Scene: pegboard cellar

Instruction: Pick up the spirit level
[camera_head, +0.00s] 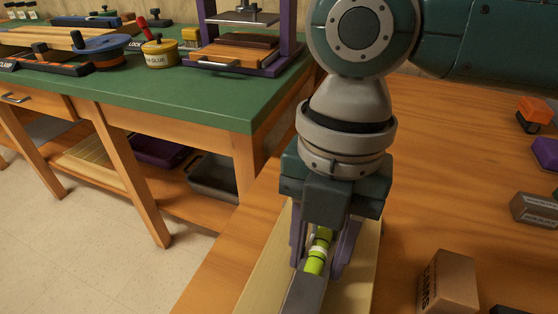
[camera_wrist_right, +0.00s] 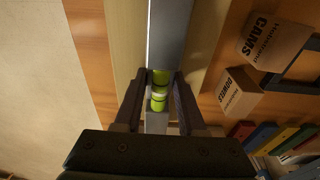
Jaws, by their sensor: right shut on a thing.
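The spirit level is a long grey bar (camera_head: 303,297) with a yellow-green vial section. It lies along a pale wooden board (camera_head: 262,272) at the bottom of the head view. My right gripper (camera_head: 322,262) points down over it, with its two purple fingers closed on either side of the vial section. In the right wrist view the level (camera_wrist_right: 169,35) runs up between the fingers (camera_wrist_right: 160,84) to the top edge. I cannot tell whether it touches the board or is slightly above it. My left gripper is not in view.
A box marked CAMS (camera_head: 449,284) stands right of the board; another box (camera_head: 535,208) is farther right. A green-topped bench (camera_head: 190,92) with tools stands left.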

